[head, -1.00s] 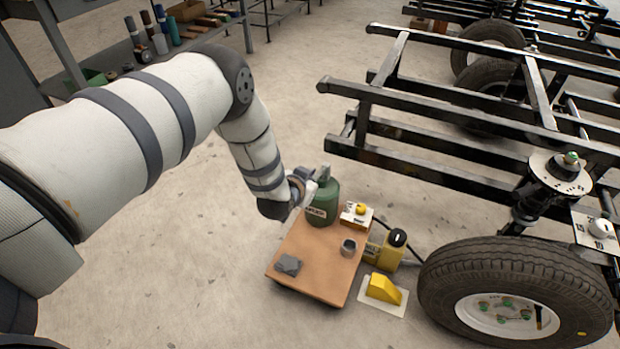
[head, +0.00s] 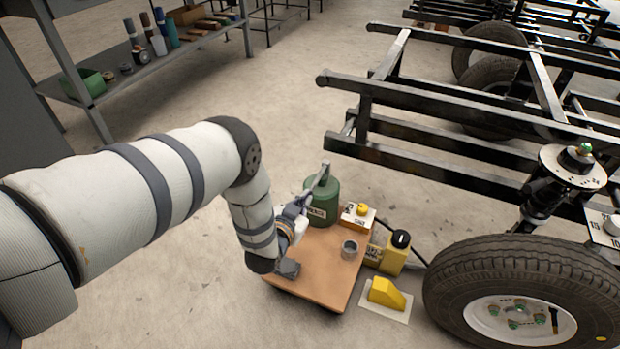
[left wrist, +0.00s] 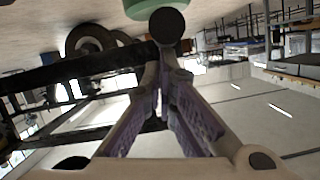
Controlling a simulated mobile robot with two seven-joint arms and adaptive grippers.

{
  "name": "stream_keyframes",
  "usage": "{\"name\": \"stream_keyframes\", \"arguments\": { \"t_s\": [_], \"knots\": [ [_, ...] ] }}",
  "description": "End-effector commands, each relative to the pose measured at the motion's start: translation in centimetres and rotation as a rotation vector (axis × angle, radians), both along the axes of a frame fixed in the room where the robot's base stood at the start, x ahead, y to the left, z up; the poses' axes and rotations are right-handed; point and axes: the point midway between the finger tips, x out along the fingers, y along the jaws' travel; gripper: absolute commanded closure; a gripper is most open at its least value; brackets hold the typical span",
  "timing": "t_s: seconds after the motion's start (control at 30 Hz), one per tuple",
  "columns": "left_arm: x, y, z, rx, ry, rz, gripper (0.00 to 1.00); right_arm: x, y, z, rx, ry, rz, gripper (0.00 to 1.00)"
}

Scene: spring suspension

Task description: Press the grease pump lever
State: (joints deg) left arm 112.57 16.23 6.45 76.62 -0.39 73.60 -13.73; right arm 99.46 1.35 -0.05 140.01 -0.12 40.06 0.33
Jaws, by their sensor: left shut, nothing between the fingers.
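The grease pump is a green canister (head: 321,207) with a label, standing at the back of a small brown-topped cart (head: 322,262). Its grey lever (head: 324,172) shows above the canister, tilted, with its lower part close to my gripper. My left gripper (head: 303,203) is at the canister's left side, shut and empty. In the left wrist view its fingers (left wrist: 163,72) meet, and a dark round end (left wrist: 167,25), seemingly the lever's, shows just beyond the tips. The green canister (left wrist: 148,8) is behind it. I cannot tell whether the fingers touch the lever. My right gripper is out of view.
A large tyre (head: 450,290) and black frame (head: 430,130) are right.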

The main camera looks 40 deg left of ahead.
Motion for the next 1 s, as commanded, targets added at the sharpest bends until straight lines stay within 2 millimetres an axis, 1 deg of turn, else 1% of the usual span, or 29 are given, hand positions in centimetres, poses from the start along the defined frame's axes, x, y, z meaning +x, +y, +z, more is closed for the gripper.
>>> {"name": "stream_keyframes", "arguments": {
  "t_s": [0.03,0.2,0.5,0.87,0.97,1.0],
  "knots": [
    [-0.2,0.0,-0.9,0.000,0.006,0.000,1.00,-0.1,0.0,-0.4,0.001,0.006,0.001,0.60],
    [-0.4,-0.1,-2.0,0.000,0.007,0.000,1.00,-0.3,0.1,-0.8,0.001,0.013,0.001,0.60],
    [-0.5,-0.1,-2.7,-0.002,0.012,0.000,1.00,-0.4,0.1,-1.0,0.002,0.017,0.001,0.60],
    [-0.6,-0.2,-2.8,-0.004,0.016,-0.001,1.00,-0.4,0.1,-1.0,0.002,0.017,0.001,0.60],
    [-0.4,-0.1,-1.8,-0.003,0.012,-0.001,1.00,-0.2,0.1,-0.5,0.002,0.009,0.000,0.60],
    [-0.3,-0.1,-1.0,-0.003,0.009,-0.001,1.00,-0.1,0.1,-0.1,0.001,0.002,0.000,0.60]
  ]
}}
